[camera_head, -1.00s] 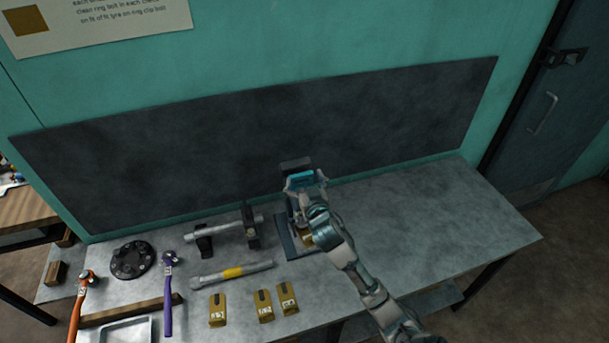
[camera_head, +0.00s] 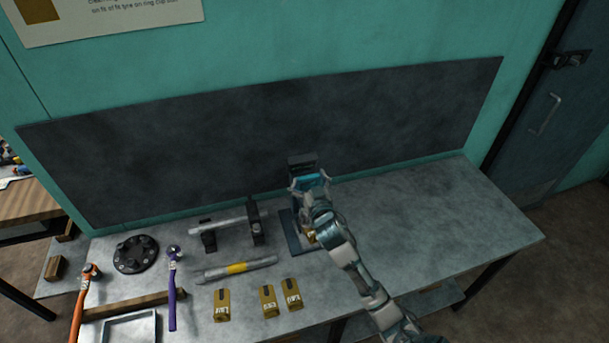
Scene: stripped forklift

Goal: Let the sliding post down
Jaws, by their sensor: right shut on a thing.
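The sliding post's stand has a dark base plate (camera_head: 291,236) on the bench and a dark block (camera_head: 302,161) at its top, which shows just behind my gripper. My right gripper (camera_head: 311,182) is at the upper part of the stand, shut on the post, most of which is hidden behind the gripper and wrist. A small brass-coloured part (camera_head: 311,236) shows beside my wrist, low on the stand. My left gripper is not in view.
On the grey bench (camera_head: 440,215), left of the stand, are a bar on two black supports (camera_head: 232,227), a yellow-banded rod (camera_head: 236,269), several yellow tags (camera_head: 268,301), a black disc (camera_head: 136,254), purple (camera_head: 172,290) and orange (camera_head: 82,300) tools and a tray (camera_head: 130,328). The bench's right side is clear.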

